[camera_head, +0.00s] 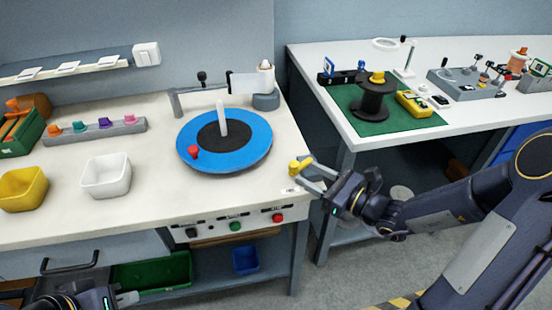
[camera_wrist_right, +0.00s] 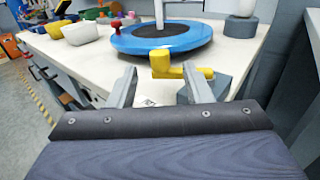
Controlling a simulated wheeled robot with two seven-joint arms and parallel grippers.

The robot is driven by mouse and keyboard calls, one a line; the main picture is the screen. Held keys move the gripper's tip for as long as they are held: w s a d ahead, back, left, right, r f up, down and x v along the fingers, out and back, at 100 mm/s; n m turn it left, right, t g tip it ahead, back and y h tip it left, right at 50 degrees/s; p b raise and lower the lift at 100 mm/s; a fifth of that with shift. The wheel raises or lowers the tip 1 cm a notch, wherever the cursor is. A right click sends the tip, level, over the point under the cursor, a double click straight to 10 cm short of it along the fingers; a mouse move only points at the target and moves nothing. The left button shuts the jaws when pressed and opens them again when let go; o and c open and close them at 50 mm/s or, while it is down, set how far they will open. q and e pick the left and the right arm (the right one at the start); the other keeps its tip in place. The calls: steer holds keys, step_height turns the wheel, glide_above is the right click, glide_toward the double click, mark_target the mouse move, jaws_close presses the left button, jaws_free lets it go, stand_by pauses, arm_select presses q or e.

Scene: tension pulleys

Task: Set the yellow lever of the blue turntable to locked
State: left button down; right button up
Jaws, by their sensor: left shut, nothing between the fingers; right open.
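The blue turntable (camera_head: 254,136) lies flat on the left bench, with a dark centre, an upright white post and a red knob (camera_head: 193,152) near its front rim. It also shows in the right wrist view (camera_wrist_right: 185,40). The yellow lever (camera_head: 296,167) stands at the bench's front right corner, beside the turntable. In the right wrist view the yellow lever (camera_wrist_right: 165,66) is between the fingertips of my right gripper (camera_head: 309,176), which is open around it; contact cannot be told. My left gripper (camera_head: 124,299) is shut and empty, low at the bottom left, below the bench top.
White (camera_head: 107,176) and yellow (camera_head: 22,189) bins sit on the left bench. A panel with several buttons (camera_head: 235,226) is on its front. The right bench (camera_head: 345,118) holds a black spool (camera_head: 375,102) on a green mat. A gap separates the two benches.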

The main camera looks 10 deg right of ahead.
mark_target(290, 164)
steer(key=x, duration=0.7)
steer(key=shift+w+a, duration=0.2)
jaws_close()
